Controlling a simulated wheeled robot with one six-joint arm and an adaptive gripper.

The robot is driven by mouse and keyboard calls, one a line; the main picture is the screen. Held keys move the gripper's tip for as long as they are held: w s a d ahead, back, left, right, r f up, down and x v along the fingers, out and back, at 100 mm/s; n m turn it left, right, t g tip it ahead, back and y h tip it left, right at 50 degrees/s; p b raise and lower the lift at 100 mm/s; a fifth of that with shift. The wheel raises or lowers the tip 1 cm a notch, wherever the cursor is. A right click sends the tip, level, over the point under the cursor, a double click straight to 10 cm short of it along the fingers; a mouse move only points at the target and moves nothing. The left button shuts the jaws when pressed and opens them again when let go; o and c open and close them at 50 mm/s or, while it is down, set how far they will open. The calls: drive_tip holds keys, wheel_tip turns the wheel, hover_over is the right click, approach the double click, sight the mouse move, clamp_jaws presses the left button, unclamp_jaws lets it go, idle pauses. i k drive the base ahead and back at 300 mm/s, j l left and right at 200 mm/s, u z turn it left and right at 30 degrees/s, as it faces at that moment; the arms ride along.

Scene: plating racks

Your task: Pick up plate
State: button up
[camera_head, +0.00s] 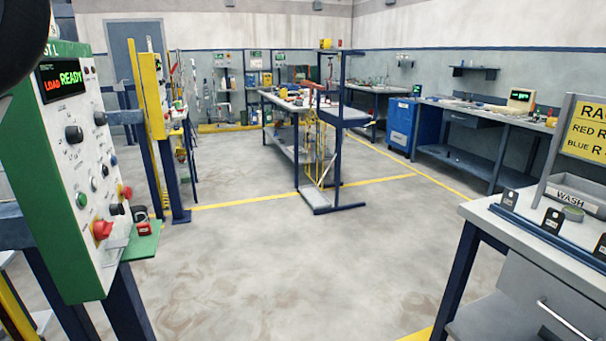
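I cannot make out a thing that is clearly the plate. Small dark upright tags (553,219) with white marks stand along a blue rail on the right bench; I cannot tell what they are. My gripper is not in view. A dark rounded shape at the top left corner may be part of my arm; no fingers show.
A green and white control panel (88,185) with a "LOAD READY" display stands close at the left. A light-topped bench (500,222) stands close at the right. A blue frame rack (340,120) and a long table (280,105) stand mid-room. The central floor is clear.

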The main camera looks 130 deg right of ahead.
sight(509, 203)
drive_tip(key=u, duration=2.85)
drive_tip(key=j+u, duration=0.15)
drive_tip(key=u, duration=0.25)
drive_tip(key=j+u, duration=0.15)
drive_tip(key=u, duration=0.3)
drive_tip(key=j+u, duration=0.1)
drive_tip(key=u, duration=0.35)
drive_tip(key=j+u, duration=0.1)
drive_tip(key=u, duration=0.3)
drive_tip(key=i+j+u, duration=0.15)
drive_tip(key=i+j, duration=0.45)
drive_tip(key=j, duration=0.1)
